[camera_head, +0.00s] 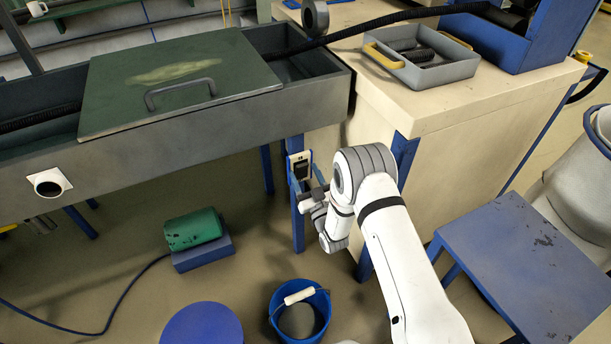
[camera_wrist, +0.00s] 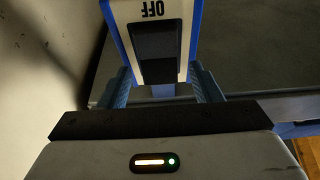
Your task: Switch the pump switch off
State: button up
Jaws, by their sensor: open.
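The pump switch (camera_head: 299,160) is a pale box with a dark rocker, fixed to a blue post under the trough. In the wrist view the switch (camera_wrist: 157,42) has a blue edge, a black rocker and an upside-down "OFF" label at the top of the picture. Which way the rocker is tipped is hard to tell. My gripper (camera_head: 308,180) is right in front of the switch with its light-blue fingers apart. In the wrist view the fingers of my gripper (camera_wrist: 164,82) lie on either side of the switch's near end. Contact cannot be told.
The trough (camera_head: 310,105) with a green lid (camera_head: 180,75) stands above and left. A workbench (camera_head: 440,95) stands close at right. A green pump (camera_head: 194,230), a blue bucket (camera_head: 275,312) and a blue stool (camera_head: 520,260) are below. Floor shows between pump and bucket.

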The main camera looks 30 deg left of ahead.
jog(key=v, duration=0.7)
jog(key=shift+s+d+f+p, duration=0.15)
jog(key=shift+s+d+p, duration=0.15)
jog(key=shift+p, duration=0.1)
jog(key=shift+w, duration=0.1)
dwell(0.4)
